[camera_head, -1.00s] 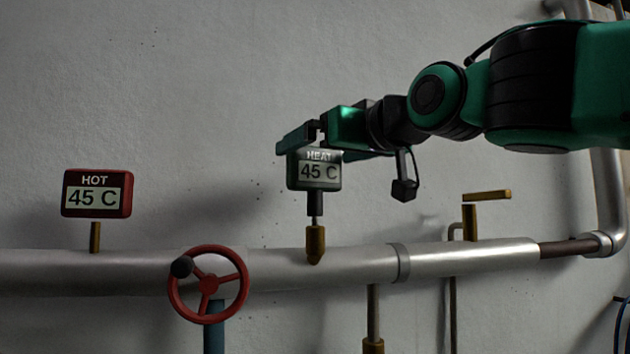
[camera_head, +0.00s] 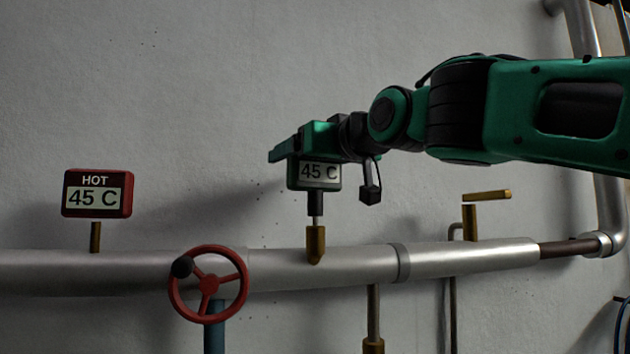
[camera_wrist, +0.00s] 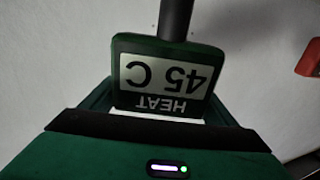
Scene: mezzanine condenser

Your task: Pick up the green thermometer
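The green thermometer (camera_head: 318,174) reads 45 C and stands upright on a brass fitting (camera_head: 316,243) on the pipe. My gripper (camera_head: 290,153) is at the top of it in the head view and covers its HEAT label.
A red HOT thermometer (camera_head: 96,194) stands to the left on the same silver pipe (camera_head: 360,264). A red valve wheel (camera_head: 208,284) is in front of the pipe. A brass lever valve (camera_head: 470,220) is to the right. The wall behind is bare.

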